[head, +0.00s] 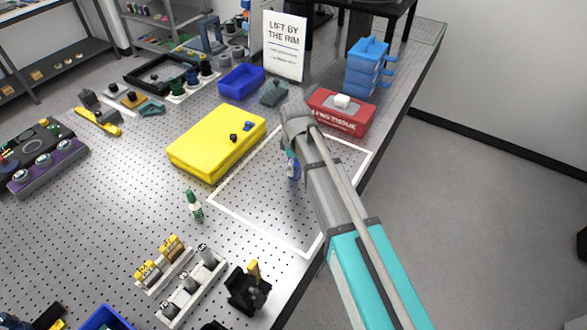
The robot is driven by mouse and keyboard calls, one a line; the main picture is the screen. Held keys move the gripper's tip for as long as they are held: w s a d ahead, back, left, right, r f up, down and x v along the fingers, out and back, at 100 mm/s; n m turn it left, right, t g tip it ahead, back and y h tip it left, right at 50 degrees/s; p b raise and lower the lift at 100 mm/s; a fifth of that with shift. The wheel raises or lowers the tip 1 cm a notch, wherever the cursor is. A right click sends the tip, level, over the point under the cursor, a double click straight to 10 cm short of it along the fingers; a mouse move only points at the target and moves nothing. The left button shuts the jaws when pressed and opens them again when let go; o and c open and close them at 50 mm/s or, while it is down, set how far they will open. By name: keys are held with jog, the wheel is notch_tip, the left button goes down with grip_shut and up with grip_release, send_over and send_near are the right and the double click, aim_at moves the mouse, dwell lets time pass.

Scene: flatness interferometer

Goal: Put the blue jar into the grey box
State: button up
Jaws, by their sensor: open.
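A small blue object (293,170), which looks like the blue jar, shows inside the white outline, just left of my forearm and partly covered by it. My gripper (290,153) is at the end of my arm, just above this object, mostly hidden behind the arm. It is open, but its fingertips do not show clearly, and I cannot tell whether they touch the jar. A small greyish open box (273,92) stands behind my arm, next to a blue bin; it may be the grey box.
A yellow case (217,142) lies left of the outline. The outline's lower area is clear.

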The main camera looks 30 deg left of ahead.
aim_at(295, 161)
jog(key=c, duration=1.3)
jog(key=shift+r, duration=0.1)
notch_tip(295, 161, up, 3)
jog(key=p, duration=0.3)
jog(key=s+d+r+p, duration=0.6)
jog(key=d, duration=0.1)
jog(key=s+d+r+p, duration=0.3)
jog(key=p, duration=0.1)
jog(key=shift+d+r, duration=0.35)
jog(key=shift+r, duration=0.05)
